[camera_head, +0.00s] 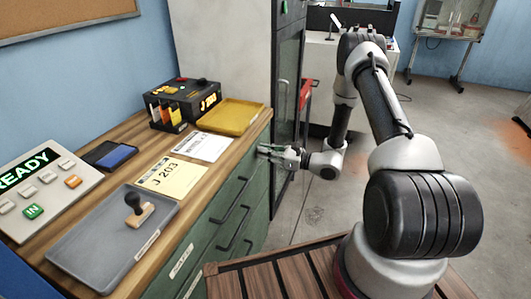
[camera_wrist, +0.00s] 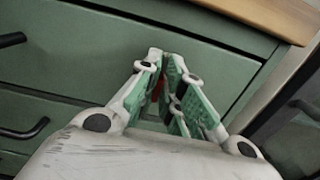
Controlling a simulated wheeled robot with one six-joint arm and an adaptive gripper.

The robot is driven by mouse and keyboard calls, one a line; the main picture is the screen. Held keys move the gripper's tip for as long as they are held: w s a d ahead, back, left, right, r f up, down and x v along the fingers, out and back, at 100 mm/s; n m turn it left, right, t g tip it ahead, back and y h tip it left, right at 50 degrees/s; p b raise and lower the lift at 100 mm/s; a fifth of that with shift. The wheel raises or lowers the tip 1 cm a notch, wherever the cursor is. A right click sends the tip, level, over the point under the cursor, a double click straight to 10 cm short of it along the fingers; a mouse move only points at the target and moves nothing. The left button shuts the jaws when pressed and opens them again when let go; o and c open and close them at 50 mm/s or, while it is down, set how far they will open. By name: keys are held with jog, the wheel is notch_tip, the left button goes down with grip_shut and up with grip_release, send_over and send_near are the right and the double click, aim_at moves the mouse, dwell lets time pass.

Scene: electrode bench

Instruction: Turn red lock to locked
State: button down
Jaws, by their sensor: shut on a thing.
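The red lock (camera_wrist: 184,90) shows only as a small patch of red between the fingers in the wrist view, against a green drawer front (camera_wrist: 150,33). My gripper (camera_wrist: 166,58) has its green-padded fingers closed on it. In the head view, my gripper (camera_head: 267,151) reaches in from the right to the upper right end of the green drawers, just below the worktop edge. The lock is hidden by the gripper there. I cannot tell which way the lock is turned.
Black drawer handles (camera_head: 230,202) stick out left of my gripper. The wooden worktop (camera_head: 125,127) overhangs above it and holds a yellow tray (camera_head: 231,115), a grey tray (camera_head: 90,245) with a stamp (camera_head: 138,209), and paper cards (camera_head: 172,177). Open floor (camera_head: 307,205) lies to the right.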

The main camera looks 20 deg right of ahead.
jog(key=shift+w+m, duration=0.1)
jog(key=shift+m, duration=0.2)
jog(key=shift+w+d+f+m, duration=0.1)
jog(key=shift+w+f+m, duration=0.1)
jog(key=shift+m, duration=2.45)
jog(key=shift+w+d+f+m, duration=0.15)
jog(key=shift+w+m, duration=0.05)
jog(key=shift+m, duration=2.4)
jog(key=shift+w+d+f+m, duration=0.1)
jog(key=shift+w+f+m, duration=0.1)
jog(key=shift+m, duration=2.45)
jog(key=c, duration=1.6)
grip_release()
jog(key=shift+o, duration=0.2)
